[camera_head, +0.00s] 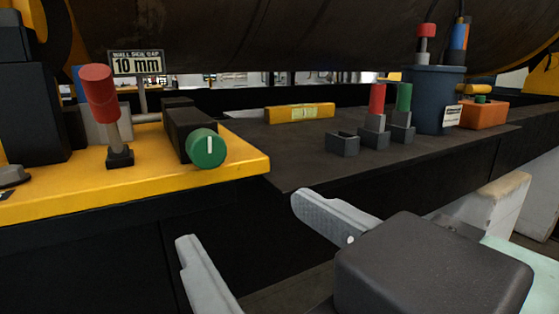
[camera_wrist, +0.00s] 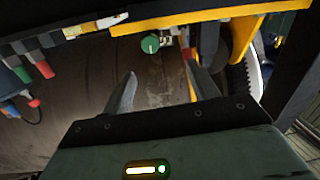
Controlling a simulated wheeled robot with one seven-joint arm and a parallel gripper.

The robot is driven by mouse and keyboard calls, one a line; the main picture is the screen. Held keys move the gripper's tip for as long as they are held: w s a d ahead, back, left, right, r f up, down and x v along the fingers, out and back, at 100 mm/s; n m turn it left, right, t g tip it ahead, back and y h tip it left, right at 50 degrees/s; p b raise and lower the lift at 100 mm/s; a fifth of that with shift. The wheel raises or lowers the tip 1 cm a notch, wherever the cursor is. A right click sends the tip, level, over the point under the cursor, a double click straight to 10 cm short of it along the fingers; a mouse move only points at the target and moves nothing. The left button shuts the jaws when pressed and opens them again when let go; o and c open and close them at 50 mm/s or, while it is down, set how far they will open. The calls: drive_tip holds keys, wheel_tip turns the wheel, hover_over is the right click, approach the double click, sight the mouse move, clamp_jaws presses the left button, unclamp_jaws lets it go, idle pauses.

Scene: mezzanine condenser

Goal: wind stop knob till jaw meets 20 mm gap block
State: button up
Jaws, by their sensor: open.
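The green stop knob (camera_head: 207,148), with a white mark on its face, sits at the front of a black block (camera_head: 188,125) on the yellow plate (camera_head: 215,178). In the wrist view the knob (camera_wrist: 150,44) shows just beyond my fingertips. My gripper (camera_head: 242,222) is open and empty, in front of and below the plate, apart from the knob. It also shows in the wrist view (camera_wrist: 160,66). A red-handled piece (camera_head: 100,95) stands on the plate left of the knob. I cannot tell which piece is the 20 mm block or see the jaw contact.
On the dark bench right stand a red-handled block (camera_head: 377,100), a green-handled block (camera_head: 403,100) and an empty grey holder (camera_head: 343,145). A yellow labelled bar (camera_head: 300,112) lies behind. A blue-grey pot (camera_head: 434,95) and orange box (camera_head: 484,113) stand farther right. A large dark cylinder (camera_head: 300,35) hangs overhead.

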drive_tip(key=d+t, duration=0.1)
drive_tip(key=p, duration=0.4)
approach(210, 151)
drive_tip(key=x, duration=0.2)
drive_tip(key=w+a+p, duration=0.1)
drive_tip(key=p, duration=0.3)
drive_tip(key=w+r+p, duration=0.1)
drive_tip(key=p, duration=0.4)
drive_tip(key=shift+a+m+h, duration=0.3)
drive_tip(key=shift+a+h, duration=0.05)
drive_tip(key=shift+h, duration=0.05)
drive_tip(key=shift+f+p+x, duration=0.15)
drive_tip(key=shift+p+x, duration=0.45)
drive_tip(key=shift+x, duration=0.9)
drive_tip(key=shift+f+p+x, duration=0.2)
drive_tip(key=shift+p+x, duration=0.4)
drive_tip(key=shift+x, duration=0.9)
drive_tip(key=c, duration=1)
